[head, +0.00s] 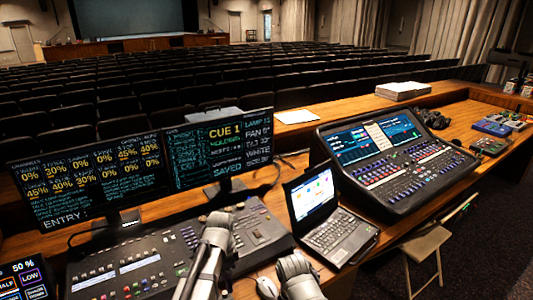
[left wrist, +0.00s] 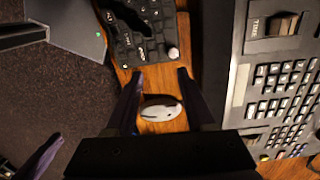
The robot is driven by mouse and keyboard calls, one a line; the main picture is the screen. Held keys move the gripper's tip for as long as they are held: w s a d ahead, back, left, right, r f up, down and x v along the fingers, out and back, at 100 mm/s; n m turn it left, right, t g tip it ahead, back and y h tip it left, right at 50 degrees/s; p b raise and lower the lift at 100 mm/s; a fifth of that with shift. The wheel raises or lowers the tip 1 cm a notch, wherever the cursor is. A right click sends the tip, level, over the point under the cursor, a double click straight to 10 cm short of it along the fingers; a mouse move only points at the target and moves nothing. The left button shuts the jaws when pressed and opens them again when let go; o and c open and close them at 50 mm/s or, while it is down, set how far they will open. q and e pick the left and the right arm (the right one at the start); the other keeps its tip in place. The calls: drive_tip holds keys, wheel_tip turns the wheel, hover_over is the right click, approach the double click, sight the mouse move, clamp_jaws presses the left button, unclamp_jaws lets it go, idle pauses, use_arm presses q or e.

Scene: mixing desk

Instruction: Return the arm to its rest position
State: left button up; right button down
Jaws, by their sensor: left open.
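In the left wrist view my left gripper (left wrist: 160,75) is open, with its two dark fingers apart and nothing between the tips. It hangs over a wooden desk strip (left wrist: 180,88). A white mouse (left wrist: 161,111) lies on the wood and shows between the fingers. The mouse also shows in the head view (head: 267,288), low between two pale parts of my own arms. The fingers cannot be told apart in the head view.
An open laptop (head: 335,233) stands beside a lighting console (head: 258,235). A larger mixing desk (head: 395,155) is to the right. Two monitors (head: 90,175) stand behind the console at left. A folding chair (head: 427,245) stands at lower right on dark floor.

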use_arm(q)
drive_tip(key=s+d+n+y, duration=0.1)
drive_tip(key=s+d+n, duration=0.7)
drive_tip(key=s, duration=0.5)
drive_tip(key=shift+d, duration=0.55)
drive_tip(key=shift+s+r, duration=0.1)
